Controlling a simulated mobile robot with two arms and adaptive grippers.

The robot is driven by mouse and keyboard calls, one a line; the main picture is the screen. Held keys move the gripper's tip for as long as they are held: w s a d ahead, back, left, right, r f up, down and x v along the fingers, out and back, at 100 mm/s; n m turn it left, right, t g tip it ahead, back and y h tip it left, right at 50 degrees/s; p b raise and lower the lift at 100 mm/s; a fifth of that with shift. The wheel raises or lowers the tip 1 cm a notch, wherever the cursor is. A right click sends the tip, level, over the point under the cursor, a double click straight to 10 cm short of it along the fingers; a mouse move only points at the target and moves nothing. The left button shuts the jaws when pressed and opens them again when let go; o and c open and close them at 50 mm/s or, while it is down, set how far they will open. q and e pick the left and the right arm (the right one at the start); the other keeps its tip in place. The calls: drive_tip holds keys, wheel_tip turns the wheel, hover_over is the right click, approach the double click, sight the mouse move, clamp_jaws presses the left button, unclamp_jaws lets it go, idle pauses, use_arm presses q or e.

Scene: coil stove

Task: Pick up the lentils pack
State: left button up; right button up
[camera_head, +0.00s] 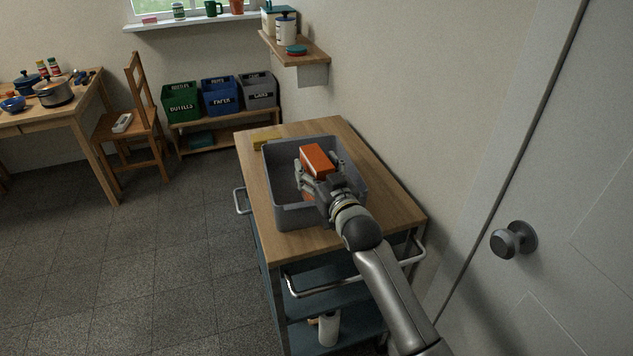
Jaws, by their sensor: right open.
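An orange-red pack (317,159), likely the lentils pack, is in the grey bin (284,218) on the wooden-topped trolley. Its label cannot be read. My right gripper (321,172) is over the bin, with its open fingers on either side of the pack. Whether the fingers touch the pack cannot be told. The gripper and wrist hide the pack's lower near part and some of the bin's inside. A small orange patch shows below the gripper inside the bin. My left gripper is not in view.
A yellow item (266,138) lies on the trolley top (392,199) behind the bin. A wall shelf (301,53) with canisters hangs beyond. A door with a knob (513,239) is at the right. Open floor (150,270) lies to the left of the trolley.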

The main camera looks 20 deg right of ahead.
drive_tip(key=shift+w, duration=0.25)
drive_tip(key=c, duration=1.2)
drive_tip(key=shift+c, duration=0.5)
drive_tip(key=shift+r, duration=0.15)
